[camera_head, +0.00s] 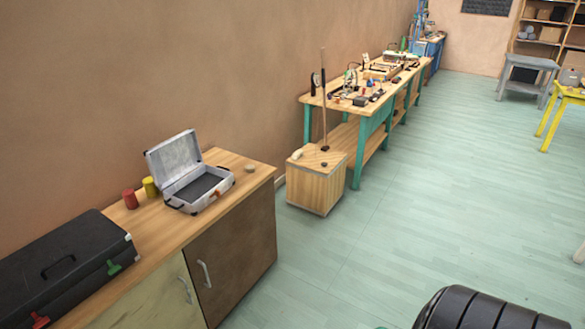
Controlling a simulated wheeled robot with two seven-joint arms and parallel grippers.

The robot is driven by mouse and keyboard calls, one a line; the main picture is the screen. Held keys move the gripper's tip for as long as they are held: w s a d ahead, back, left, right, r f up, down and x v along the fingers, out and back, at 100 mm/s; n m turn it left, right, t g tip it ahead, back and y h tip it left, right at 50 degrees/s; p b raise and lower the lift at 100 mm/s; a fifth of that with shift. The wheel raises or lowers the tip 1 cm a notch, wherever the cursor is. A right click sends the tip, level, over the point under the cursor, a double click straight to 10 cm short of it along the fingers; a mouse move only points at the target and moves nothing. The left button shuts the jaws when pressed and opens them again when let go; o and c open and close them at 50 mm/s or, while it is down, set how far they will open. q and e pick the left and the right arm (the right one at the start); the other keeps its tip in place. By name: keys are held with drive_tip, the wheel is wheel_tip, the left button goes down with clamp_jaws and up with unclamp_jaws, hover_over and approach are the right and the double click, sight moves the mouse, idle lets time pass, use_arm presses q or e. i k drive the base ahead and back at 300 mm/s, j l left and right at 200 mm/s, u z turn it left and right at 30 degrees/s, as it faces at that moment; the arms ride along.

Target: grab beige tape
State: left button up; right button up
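A small round beige object (249,168), which looks like the beige tape, lies on the wooden cabinet top (228,160) near its far right corner. It is to the right of an open silver case (187,186) and apart from it. It is too small to tell for sure that it is a roll of tape. Neither of my grippers is in view.
A black case (62,262), a red can (130,198) and a yellow can (149,187) also stand on the cabinet. Beyond are a wooden box (314,190) and a cluttered workbench (345,106).

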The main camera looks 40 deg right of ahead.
sight(249, 168)
drive_tip(key=z, duration=1.1)
drive_tip(key=i+l, duration=0.2)
drive_tip(key=i, duration=0.25)
drive_tip(key=i+l, duration=0.15)
drive_tip(key=i, duration=0.3)
drive_tip(key=i+l, duration=0.2)
drive_tip(key=i, duration=0.3)
drive_tip(key=i+l, duration=0.15)
drive_tip(key=i, duration=0.3)
